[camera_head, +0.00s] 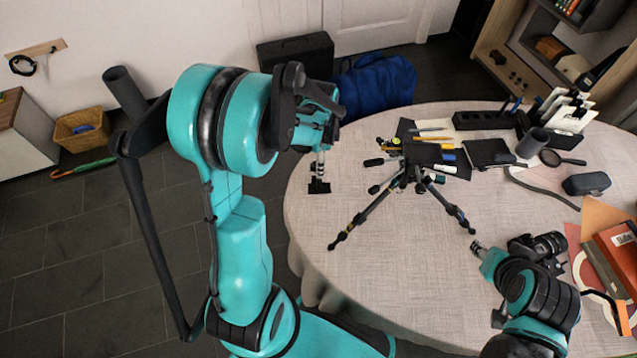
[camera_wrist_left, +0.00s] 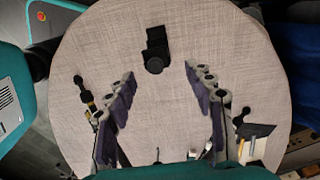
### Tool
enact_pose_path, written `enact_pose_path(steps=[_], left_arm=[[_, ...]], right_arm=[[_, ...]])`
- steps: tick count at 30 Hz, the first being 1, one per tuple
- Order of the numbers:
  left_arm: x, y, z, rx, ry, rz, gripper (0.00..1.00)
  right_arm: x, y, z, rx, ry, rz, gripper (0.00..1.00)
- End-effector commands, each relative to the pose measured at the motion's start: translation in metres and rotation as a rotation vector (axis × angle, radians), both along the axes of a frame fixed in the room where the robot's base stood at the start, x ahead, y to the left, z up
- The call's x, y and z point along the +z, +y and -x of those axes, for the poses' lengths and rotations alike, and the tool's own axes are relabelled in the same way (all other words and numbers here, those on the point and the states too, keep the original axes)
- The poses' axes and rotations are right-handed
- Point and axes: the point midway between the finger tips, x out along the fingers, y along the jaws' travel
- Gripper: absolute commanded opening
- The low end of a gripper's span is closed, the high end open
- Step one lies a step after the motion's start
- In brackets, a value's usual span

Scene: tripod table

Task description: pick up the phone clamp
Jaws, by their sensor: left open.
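A small black phone clamp (camera_head: 319,187) lies on the left part of the round table, just below my left gripper (camera_head: 318,158) in the head view. In the left wrist view the phone clamp (camera_wrist_left: 156,50) lies on the pale cloth, just beyond and between the spread fingertips of my left gripper (camera_wrist_left: 159,70). That gripper is open, and nothing is between its fingers. My right gripper (camera_head: 478,248) is low over the table's front right, left of a camera; its fingers are too small to judge.
A black tripod (camera_head: 405,180) stands with spread legs mid-table. Pens and dark pads lie behind it. A camera (camera_head: 537,247), books (camera_head: 615,250) and a dark case (camera_head: 586,184) are at the right. The table (camera_head: 385,265) has bare cloth front of the tripod.

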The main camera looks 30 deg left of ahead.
Motion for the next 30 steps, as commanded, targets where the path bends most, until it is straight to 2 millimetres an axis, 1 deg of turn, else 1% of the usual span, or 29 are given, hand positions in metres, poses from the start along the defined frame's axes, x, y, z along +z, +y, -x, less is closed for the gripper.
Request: enact_pose_path(steps=[6,9,12,17,20,21,23,24,30], left_arm=[[-0.032,0.001,0.002,0.001,-0.001,-0.001,0.53],[-0.045,0.001,0.002,0.001,-0.001,-0.001,0.53],[-0.050,0.001,0.002,0.001,-0.001,-0.001,0.53],[-0.048,0.001,0.002,0.002,-0.001,-0.001,0.53],[-0.048,0.001,0.002,0.002,-0.001,-0.001,0.30],[-0.048,0.001,0.002,0.002,-0.001,-0.001,0.19],[-0.048,0.001,0.002,0.002,-0.001,-0.001,0.03],[-0.048,0.001,0.002,0.002,-0.001,-0.001,0.00],[-0.048,0.001,0.002,0.002,-0.001,-0.001,0.00]], right_arm=[[-0.017,0.000,0.000,0.000,0.000,0.000,0.40],[-0.022,0.000,0.000,0.000,0.000,0.000,0.40],[-0.023,0.000,0.000,0.000,0.000,0.000,0.40],[-0.022,0.000,0.000,0.000,0.000,0.000,0.40],[-0.022,0.000,0.000,0.000,0.000,0.000,0.40],[-0.022,0.000,0.000,0.000,0.000,0.000,0.40],[-0.022,0.000,0.000,0.000,0.000,0.000,0.40],[-0.022,0.000,0.000,0.000,0.000,0.000,0.40],[-0.022,0.000,0.000,0.000,0.000,0.000,0.40]])
